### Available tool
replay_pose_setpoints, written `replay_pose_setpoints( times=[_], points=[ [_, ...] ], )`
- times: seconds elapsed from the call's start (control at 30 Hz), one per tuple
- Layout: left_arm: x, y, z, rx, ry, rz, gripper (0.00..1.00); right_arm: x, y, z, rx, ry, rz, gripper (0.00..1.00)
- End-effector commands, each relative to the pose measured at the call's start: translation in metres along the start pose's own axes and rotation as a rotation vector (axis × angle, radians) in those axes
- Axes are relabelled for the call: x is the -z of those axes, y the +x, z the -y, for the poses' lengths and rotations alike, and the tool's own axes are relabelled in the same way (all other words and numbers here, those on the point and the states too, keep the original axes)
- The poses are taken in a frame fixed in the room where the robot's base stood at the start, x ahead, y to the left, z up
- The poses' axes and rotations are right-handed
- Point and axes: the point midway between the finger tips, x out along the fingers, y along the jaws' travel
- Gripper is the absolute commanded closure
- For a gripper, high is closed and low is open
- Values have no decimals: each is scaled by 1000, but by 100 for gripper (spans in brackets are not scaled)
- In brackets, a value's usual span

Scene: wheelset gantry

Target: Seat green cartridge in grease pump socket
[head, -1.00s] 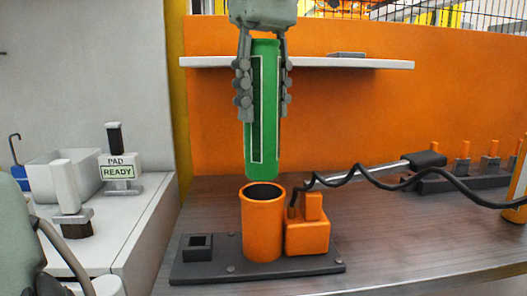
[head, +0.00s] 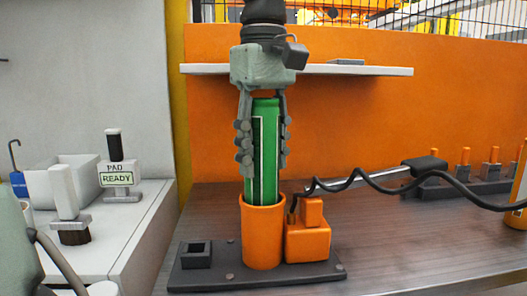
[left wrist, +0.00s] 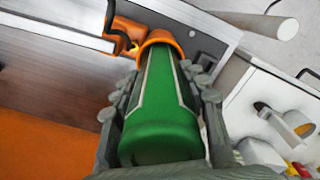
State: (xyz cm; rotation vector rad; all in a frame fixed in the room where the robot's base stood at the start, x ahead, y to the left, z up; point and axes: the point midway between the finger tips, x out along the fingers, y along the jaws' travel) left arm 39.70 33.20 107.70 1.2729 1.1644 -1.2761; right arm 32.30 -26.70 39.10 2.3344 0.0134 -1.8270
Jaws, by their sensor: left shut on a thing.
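The green cartridge (head: 268,150) is upright in the head view, with its lower end inside the mouth of the orange grease pump socket (head: 263,238). Most of its length stands above the rim. My left gripper (head: 263,168) comes down from above and is shut on the cartridge, one finger on each side. In the left wrist view the cartridge (left wrist: 163,105) runs between the fingers towards the orange socket rim (left wrist: 163,38). The depth inside the socket is hidden. My right gripper is not in view.
An orange block (head: 307,242) stands right beside the socket on the dark base plate (head: 215,277). A black coiled hose (head: 375,175) runs to the right. A shelf (head: 345,70) is behind the gripper. A white counter (head: 130,225) with a tray and brushes is at left.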

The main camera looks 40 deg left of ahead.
Motion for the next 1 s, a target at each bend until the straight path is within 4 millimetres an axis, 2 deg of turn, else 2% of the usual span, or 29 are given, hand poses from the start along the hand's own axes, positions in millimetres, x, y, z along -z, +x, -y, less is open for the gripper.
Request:
replay_pose_setpoints(
  times=[0.33, 0.37, 0.5, 0.83, 0.9, 1.0],
  points=[
    [0, 7, 0, -2, 0, -1, 97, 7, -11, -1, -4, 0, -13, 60],
    [0, 8, 0, -1, 0, -1, 54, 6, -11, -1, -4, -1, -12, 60],
    [0, 8, 0, -1, 0, -1, 37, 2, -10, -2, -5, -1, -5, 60],
    [0, 5, 0, -1, 0, -1, 36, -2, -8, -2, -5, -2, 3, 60],
    [0, -1, 0, -1, -1, -1, 36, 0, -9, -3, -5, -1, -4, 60],
    [0, -14, -1, -2, -2, -1, 36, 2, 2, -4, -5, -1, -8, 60]
  ],
)
